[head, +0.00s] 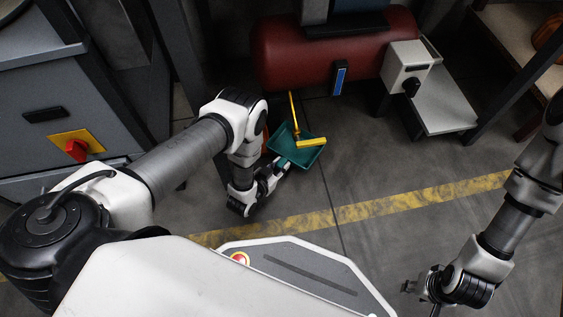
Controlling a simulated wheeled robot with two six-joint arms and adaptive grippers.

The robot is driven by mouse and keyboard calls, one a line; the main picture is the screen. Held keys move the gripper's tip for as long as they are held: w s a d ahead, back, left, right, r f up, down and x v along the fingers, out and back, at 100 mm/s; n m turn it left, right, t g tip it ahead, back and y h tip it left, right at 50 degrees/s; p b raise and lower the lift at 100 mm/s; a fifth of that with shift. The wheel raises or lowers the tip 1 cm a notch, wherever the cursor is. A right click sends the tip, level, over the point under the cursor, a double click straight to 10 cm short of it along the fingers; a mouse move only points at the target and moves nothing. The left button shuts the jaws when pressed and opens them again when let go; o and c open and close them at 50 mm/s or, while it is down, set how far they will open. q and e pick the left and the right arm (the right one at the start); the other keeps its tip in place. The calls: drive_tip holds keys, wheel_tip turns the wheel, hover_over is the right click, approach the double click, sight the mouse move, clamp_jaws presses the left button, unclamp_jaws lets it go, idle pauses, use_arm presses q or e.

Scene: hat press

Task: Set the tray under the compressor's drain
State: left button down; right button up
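The compressor is a dark red horizontal tank (285,55) at the top middle of the head view. The teal tray (311,155) is below and in front of the tank. A thin yellow rod (293,108) runs from near the tank's underside toward the tray, and a yellow bar (312,142) overlaps the tray. I cannot tell a separate drain outlet. My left gripper (279,170) is at the tray's near left edge and appears shut on it; the fingers are small and partly hidden. My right gripper (421,298) is open and empty at the lower right, far from the tray.
A grey box with a black knob (405,66) is at the tank's right end, above a grey platform (440,105). A grey cabinet with a red knob (76,149) stands left. A yellow floor stripe (400,202) crosses clear floor. Shelving (510,45) is at the right.

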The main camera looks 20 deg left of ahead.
use_arm(q)
drive_tip(key=c, duration=1)
unclamp_jaws()
drive_tip(key=shift+r, duration=0.1)
drive_tip(key=p+v, duration=0.6)
drive_tip(key=v, duration=0.6)
drive_tip(key=shift+r, duration=0.1)
drive_tip(key=shift+w, duration=0.1)
